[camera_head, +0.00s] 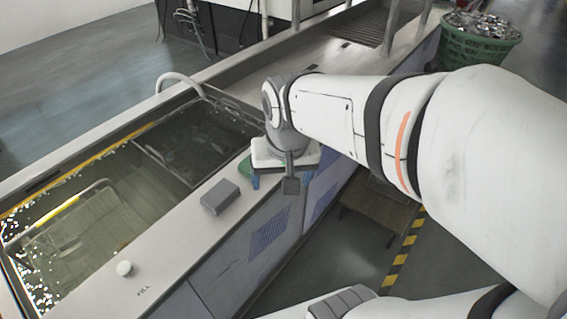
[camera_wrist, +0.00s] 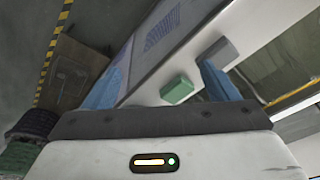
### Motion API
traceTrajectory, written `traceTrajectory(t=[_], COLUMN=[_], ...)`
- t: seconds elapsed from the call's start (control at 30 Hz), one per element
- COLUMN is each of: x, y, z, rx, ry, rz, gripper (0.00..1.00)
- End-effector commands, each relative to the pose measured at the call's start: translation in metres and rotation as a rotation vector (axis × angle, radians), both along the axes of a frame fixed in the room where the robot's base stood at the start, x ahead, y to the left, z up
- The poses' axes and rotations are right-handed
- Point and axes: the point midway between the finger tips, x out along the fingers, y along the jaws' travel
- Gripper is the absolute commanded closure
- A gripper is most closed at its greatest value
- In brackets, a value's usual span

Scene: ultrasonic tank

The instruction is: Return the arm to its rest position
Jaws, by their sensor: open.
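My arm reaches in from the right in the head view. My gripper (camera_head: 283,180) hangs at the counter's front edge, its two blue fingers spread apart. In the wrist view my gripper (camera_wrist: 160,88) shows its blue fingers wide open, with nothing held between them. A small green block (camera_wrist: 178,89) lies on the counter edge beyond the fingers; in the head view the green block (camera_head: 244,168) is partly hidden by the gripper.
A grey block (camera_head: 220,197) lies on the counter, left of my gripper. The water-filled tank (camera_head: 225,125) is behind it. A white knob (camera_head: 125,268) is at the front left. A low brown table (camera_head: 365,222) stands below. A green basket (camera_head: 478,45) of metal parts is at back right.

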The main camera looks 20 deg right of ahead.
Motion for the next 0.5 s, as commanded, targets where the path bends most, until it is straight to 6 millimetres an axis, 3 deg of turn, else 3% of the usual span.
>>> traceTrajectory(t=[0.1,0.2,0.5], x=[-0.024,-0.034,-0.037], y=[-0.011,-0.016,-0.017], z=[-0.001,-0.003,-0.004], rx=[-0.03,-0.047,-0.053], ry=[-0.032,-0.043,-0.045], rz=[0.102,0.153,0.175], gripper=[0.2,0.2,0.2])
